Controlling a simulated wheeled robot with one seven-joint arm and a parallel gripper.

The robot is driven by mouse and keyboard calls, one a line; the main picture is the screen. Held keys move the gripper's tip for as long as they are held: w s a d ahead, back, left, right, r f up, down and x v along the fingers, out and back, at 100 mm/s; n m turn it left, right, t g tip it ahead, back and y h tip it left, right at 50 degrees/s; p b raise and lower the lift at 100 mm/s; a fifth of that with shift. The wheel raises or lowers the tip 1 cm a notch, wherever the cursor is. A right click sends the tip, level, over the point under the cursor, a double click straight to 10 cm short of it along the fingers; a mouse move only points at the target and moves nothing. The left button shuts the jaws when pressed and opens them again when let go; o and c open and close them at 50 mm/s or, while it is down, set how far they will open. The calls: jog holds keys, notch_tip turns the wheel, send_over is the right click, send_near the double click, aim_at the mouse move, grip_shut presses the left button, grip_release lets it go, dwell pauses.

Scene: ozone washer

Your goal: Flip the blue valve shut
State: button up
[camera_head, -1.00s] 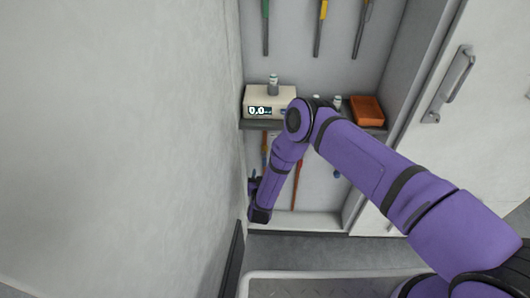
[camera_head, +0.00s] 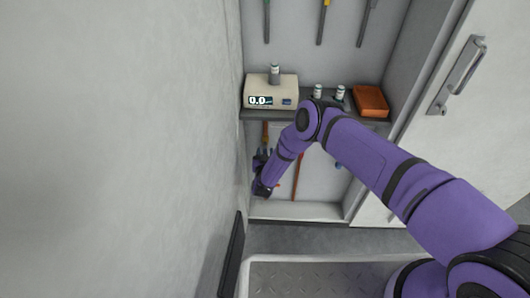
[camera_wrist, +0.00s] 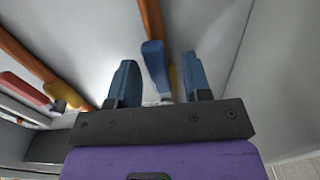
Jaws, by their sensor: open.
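A flat blue valve handle (camera_wrist: 155,66) shows in the wrist view, in front of an orange-brown pipe (camera_wrist: 152,18). My gripper (camera_wrist: 158,62) is open, with one blue finger to each side of the handle. Gaps show between the handle and both fingers, so it is not gripped. The handle's lower end is hard to make out between the fingers. In the head view my gripper (camera_head: 262,158) is at the lower left of the recess, under the shelf and close to the left wall. There I cannot tell the handle apart from the fingers.
The shelf (camera_head: 312,121) above my gripper bears a white meter (camera_head: 271,93), small vials and an orange box (camera_head: 370,101). A red pipe (camera_head: 297,176) stands right of my gripper. In the wrist view a red handle (camera_wrist: 22,88) and another orange pipe (camera_wrist: 25,52) lie left.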

jog(key=shift+w, duration=0.4)
jog(key=shift+c, duration=0.3)
grip_shut()
